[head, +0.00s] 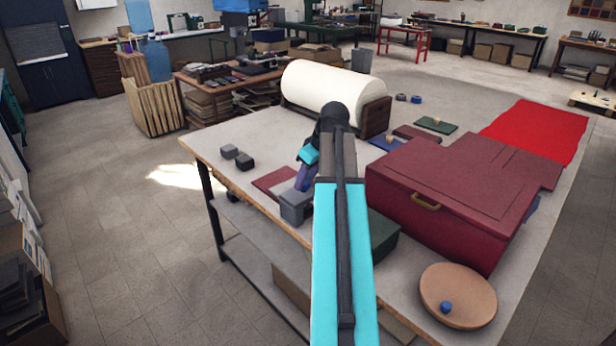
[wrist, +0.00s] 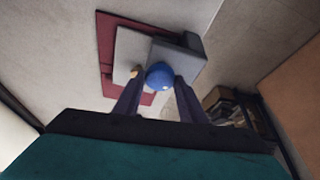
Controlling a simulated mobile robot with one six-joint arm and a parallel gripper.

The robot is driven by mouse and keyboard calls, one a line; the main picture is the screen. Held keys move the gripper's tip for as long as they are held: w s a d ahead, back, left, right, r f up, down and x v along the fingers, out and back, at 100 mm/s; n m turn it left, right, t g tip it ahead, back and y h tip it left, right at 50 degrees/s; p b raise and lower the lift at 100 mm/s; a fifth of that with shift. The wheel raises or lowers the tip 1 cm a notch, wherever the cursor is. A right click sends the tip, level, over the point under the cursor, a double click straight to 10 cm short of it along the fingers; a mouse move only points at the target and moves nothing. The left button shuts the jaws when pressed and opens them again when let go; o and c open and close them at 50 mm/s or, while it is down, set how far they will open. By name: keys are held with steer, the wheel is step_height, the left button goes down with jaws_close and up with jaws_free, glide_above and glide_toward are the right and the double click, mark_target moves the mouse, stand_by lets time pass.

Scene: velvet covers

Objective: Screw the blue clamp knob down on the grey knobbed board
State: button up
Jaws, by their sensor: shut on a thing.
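In the wrist view, the round blue clamp knob (wrist: 159,75) sits between the fingertips of my gripper (wrist: 157,82), which is shut on it. The knob is in front of a grey board (wrist: 130,50), near a small yellowish knob (wrist: 134,71). I cannot tell whether the blue knob touches the board or how far down it sits. In the head view, my gripper (head: 304,178) points down at the grey board (head: 296,207) near the table's front edge. My arm and fingers hide the blue knob there. A dark red panel (head: 271,183) lies beside and partly under the grey board.
A large dark red case (head: 445,185) stands right of my arm, with a dark green box (head: 383,235) beside it. A round brown disc (head: 460,285) bears a small blue piece (head: 446,307). A white roll (head: 330,87) lies behind. Two dark blocks (head: 238,156) sit at left.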

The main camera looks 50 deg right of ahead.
steer(key=shift+w+a+m+h, duration=0.15)
steer(key=shift+m+h, duration=0.55)
steer(key=shift+m, duration=1)
steer(key=shift+p, duration=0.3)
steer(key=o, duration=1)
steer(key=shift+r, duration=0.1)
steer(key=shift+b+v, duration=1.25)
steer(key=shift+v, duration=5.6)
